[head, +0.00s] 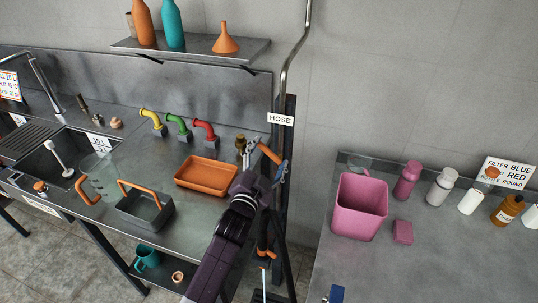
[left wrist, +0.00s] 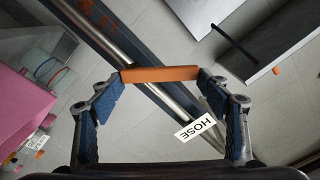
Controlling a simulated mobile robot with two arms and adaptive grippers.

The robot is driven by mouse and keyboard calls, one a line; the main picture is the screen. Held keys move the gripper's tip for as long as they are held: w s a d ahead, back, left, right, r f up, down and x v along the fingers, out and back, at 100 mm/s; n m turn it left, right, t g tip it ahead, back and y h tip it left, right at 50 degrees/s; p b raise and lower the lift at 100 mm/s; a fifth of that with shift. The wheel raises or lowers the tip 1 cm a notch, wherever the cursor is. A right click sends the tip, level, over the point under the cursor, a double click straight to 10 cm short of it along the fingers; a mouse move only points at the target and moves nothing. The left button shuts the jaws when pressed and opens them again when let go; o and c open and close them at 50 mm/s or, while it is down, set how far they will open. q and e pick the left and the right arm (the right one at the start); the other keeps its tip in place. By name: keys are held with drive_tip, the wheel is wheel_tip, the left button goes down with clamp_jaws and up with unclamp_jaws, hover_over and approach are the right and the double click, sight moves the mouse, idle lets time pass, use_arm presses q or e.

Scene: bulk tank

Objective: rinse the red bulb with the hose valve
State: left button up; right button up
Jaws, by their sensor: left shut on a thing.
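The hose valve's orange handle (head: 269,153) is below the HOSE sign, beside the dark post. In the left wrist view the orange handle (left wrist: 160,74) spans the space between my two blue finger pads. My left gripper (head: 265,162) is shut on this handle; it also shows in the left wrist view (left wrist: 161,84). I cannot pick out a red bulb for certain; a red bent pipe (head: 205,131) stands at the back of the steel counter. My right gripper is not in view.
An orange tray (head: 207,166) and a grey orange-handled basket (head: 145,216) are on the counter (head: 110,178), left of my arm. A sink (head: 48,160) is further left. A pink bin (head: 358,207) and several bottles stand on the right table. A shelf (head: 190,49) hangs above.

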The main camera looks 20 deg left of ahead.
use_arm(q)
drive_tip(key=o, duration=1.7)
drive_tip(key=shift+s, duration=0.1)
drive_tip(key=shift+s+f, duration=0.1)
drive_tip(key=shift+s, duration=0.2)
drive_tip(key=s, duration=1.1)
drive_tip(key=shift+a, duration=0.2)
drive_tip(key=shift+s, duration=0.1)
